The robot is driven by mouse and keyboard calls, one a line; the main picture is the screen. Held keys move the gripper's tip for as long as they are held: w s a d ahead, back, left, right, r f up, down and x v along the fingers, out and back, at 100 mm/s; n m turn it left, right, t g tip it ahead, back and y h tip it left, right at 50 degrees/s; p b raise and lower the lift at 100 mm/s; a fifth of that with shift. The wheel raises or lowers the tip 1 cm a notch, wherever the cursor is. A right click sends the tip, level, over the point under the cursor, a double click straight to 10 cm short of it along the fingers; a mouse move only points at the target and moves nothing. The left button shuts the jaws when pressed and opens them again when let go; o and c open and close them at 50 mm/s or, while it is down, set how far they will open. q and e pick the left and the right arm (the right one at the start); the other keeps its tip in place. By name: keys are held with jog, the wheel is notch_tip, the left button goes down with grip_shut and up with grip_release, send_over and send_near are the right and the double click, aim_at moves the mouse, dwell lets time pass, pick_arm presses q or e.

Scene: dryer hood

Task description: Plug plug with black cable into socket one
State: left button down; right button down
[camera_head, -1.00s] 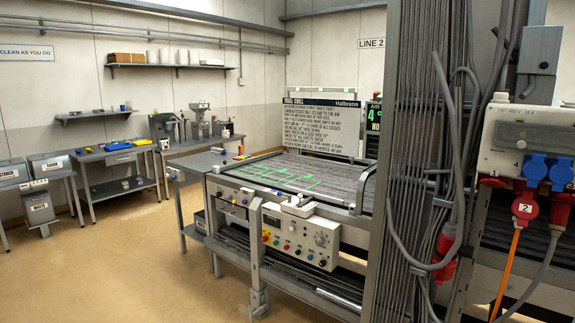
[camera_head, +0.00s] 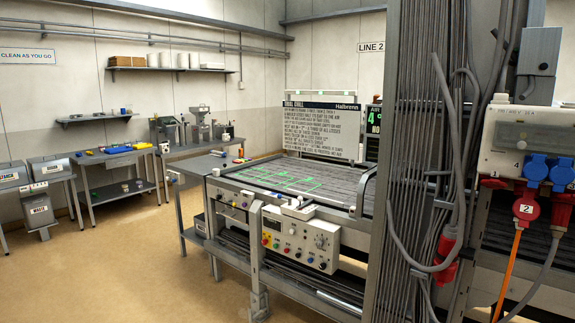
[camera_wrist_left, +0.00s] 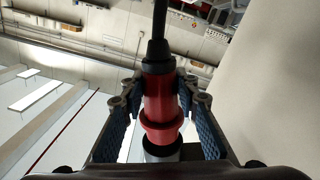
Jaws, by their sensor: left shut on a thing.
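In the left wrist view, my left gripper (camera_wrist_left: 161,103) is shut on a red plug (camera_wrist_left: 160,108), one finger on each side. A black cable (camera_wrist_left: 159,35) leaves the plug toward the top of the picture. The plug's grey end (camera_wrist_left: 161,151) points toward the bottom. In the head view, a white socket box (camera_head: 512,133) hangs at the right, with a red socket (camera_head: 491,183) at its lower left. I cannot read which socket is one. The held plug and both grippers are not in the head view.
A red plug marked 2 (camera_head: 525,206) with an orange cable, another red plug (camera_head: 562,208) with a grey cable and blue sockets (camera_head: 535,168) crowd the box's underside. A grey column with cables (camera_head: 425,150) stands left of it. Open floor (camera_head: 130,275) lies at the left.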

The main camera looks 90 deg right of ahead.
pick_arm(q)
jog(key=shift+s+d+f+b, duration=0.15)
jog(key=shift+d+f+b, duration=0.1)
jog(key=shift+f+b, duration=0.5)
jog(key=shift+s+d+f+b, duration=0.15)
jog(key=shift+d+f+b, duration=0.1)
jog(key=shift+f+b, duration=0.5)
jog(key=v, duration=0.7)
jog(key=shift+d+f, duration=0.1)
jog(key=shift+f, duration=0.05)
